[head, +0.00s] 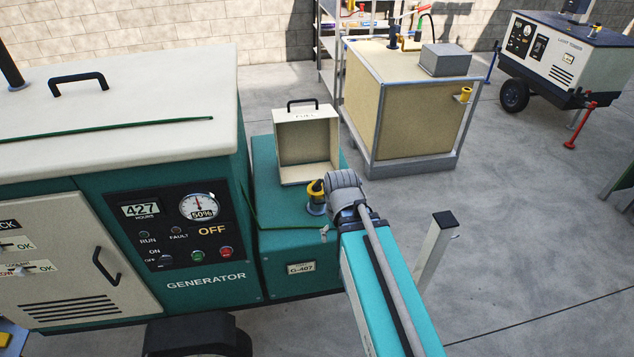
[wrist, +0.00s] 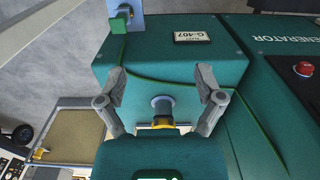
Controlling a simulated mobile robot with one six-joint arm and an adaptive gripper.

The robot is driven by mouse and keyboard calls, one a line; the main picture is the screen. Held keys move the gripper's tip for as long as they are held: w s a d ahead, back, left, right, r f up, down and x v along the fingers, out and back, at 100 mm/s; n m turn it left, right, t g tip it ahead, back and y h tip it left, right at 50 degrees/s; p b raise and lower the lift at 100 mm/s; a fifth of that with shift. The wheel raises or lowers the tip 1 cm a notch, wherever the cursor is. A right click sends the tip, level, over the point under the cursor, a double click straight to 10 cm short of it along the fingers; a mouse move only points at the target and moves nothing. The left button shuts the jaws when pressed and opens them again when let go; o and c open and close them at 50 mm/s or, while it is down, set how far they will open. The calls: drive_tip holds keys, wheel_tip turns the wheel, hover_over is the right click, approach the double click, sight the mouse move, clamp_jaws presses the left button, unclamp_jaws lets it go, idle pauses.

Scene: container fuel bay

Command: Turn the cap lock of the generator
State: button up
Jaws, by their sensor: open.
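The generator's (head: 205,283) fuel cap (head: 317,190) sits on a short filler neck on top of the teal tank block. It is yellow with a dark top and stands beside the end of my arm. In the wrist view, part of the yellow cap (wrist: 162,123) shows at the neck, between and below my fingertips; a teal block at the bottom edge hides the rest. My gripper (wrist: 161,82) is open, one finger on each side of the neck, with nothing between the tips. I cannot tell how the lock is turned. In the head view, my fingers are hidden.
The open cream fuel flap (head: 307,142) stands upright just behind the cap. A thin green cord (head: 280,229) runs along the tank block. A tan tank (head: 415,110) stands behind on the right, and a white post (head: 435,252) nearer.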

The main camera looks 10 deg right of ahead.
sight(316, 182)
drive_tip(key=w+r+n+p, duration=0.3)
drive_tip(key=w+r+n, duration=0.1)
drive_tip(key=w, duration=1)
drive_tip(key=w+r+n+p, duration=0.4)
drive_tip(key=w+n, duration=0.1)
drive_tip(key=w, duration=0.9)
drive_tip(key=shift+w+p, duration=0.25)
drive_tip(key=shift+p, duration=0.05)
drive_tip(key=shift+f, duration=0.3)
wheel_tip(316, 182, down, 13)
drive_tip(key=b, duration=1.3)
drive_tip(key=shift+f+b, duration=0.15)
drive_tip(key=shift+b, duration=0.25)
drive_tip(key=shift+a, duration=0.15)
drive_tip(key=c, duration=1.1)
